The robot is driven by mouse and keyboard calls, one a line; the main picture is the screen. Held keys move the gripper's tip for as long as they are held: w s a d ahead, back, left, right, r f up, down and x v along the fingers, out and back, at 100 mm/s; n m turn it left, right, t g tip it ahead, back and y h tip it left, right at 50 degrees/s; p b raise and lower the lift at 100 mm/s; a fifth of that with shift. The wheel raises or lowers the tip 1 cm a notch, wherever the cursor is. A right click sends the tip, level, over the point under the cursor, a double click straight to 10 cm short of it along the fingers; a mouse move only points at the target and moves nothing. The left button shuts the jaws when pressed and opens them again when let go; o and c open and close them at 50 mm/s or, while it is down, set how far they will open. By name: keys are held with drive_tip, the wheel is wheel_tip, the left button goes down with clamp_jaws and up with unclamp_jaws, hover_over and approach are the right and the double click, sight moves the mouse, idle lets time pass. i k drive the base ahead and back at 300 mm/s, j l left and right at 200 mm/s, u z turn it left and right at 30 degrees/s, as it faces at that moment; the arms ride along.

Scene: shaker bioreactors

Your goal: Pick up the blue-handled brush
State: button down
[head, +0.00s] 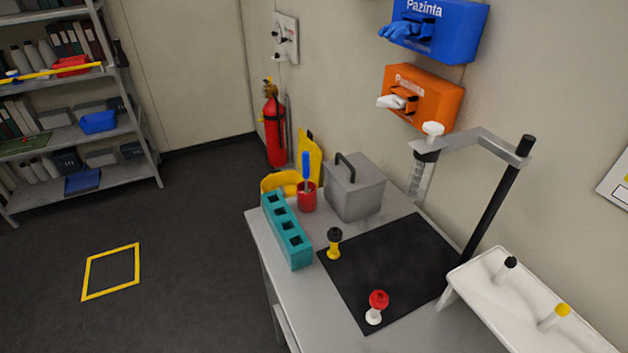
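The blue-handled brush (305,167) stands upright in a small red cup (307,199) on the grey table. Its blue handle points up and its lower end is hidden inside the cup. The cup is between a teal block with square holes (288,231) and a grey lidded box with a black handle (355,188). My gripper does not show in the head view.
A black mat (395,268) holds a yellow vial with a black cap (334,244) and a white vial with a red cap (376,307). A clamp stand (490,210) and a white rack (500,301) stand at the right. The floor left of the table is open.

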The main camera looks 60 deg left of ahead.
sight(305, 156)
drive_tip(key=u, duration=1.65)
